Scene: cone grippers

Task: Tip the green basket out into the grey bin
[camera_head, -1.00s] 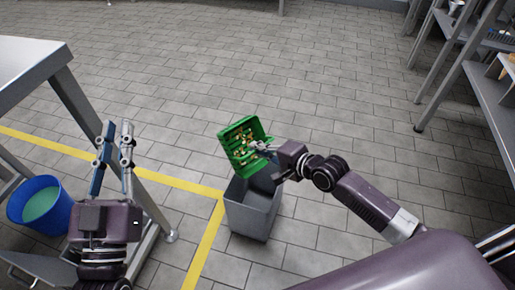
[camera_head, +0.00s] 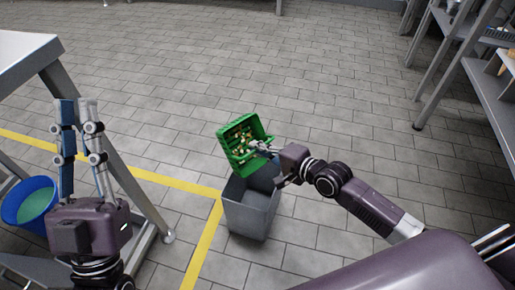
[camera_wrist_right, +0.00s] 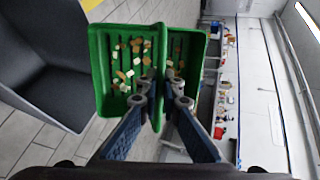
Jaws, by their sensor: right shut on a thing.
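The green basket (camera_head: 262,128) is held tilted above the back of the grey bin (camera_head: 250,217), its inside facing my head camera. Small pale and brown bits lie inside the basket. My right gripper (camera_head: 262,149) is shut on a wall of the basket; the right wrist view shows its fingers (camera_wrist_right: 160,88) on either side of that wall, with bits still in the basket (camera_wrist_right: 98,70). The bin also shows in the right wrist view (camera_wrist_right: 45,75) at the left, apart from the basket; what I see of its inside looks empty. My left gripper (camera_head: 78,108) is open and empty, pointing up.
A blue bucket (camera_head: 15,208) with greenish contents stands at the left, by a metal table (camera_head: 30,55). Yellow lines (camera_head: 205,240) mark the floor beside the bin. Metal shelves (camera_head: 480,90) stand at the right. The tiled floor behind the basket is clear.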

